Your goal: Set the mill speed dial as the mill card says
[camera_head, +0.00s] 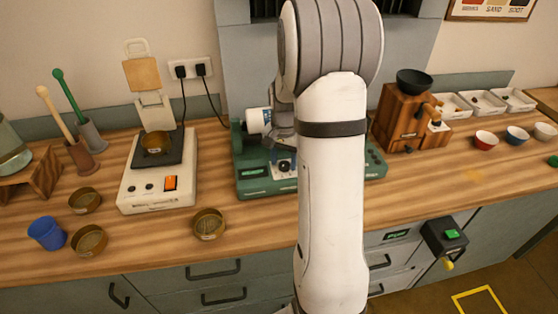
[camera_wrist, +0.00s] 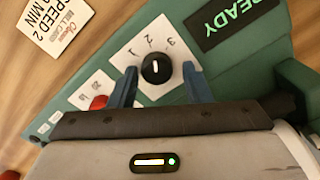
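The black mill speed dial (camera_wrist: 157,69) sits on a white plate marked 1, 2 and 3 in the wrist view. A short white line shows on its face; which number it points to is hard to tell. My gripper (camera_wrist: 160,70) is open, one blue finger on each side of the dial, with gaps between. The mill card (camera_wrist: 57,32), at the upper left, reads "SPEED 2" and a minutes line partly cut off. The green mill (camera_head: 254,187) stands on the bench in the head view, partly hidden by my arm; the dial also shows there (camera_head: 283,166).
In the wrist view a green READY display (camera_wrist: 236,20) is at the upper right and a red button (camera_wrist: 98,102) lies left of my gripper. A white scale (camera_head: 158,201) stands left of the mill, a wooden grinder (camera_head: 398,115) right of it.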

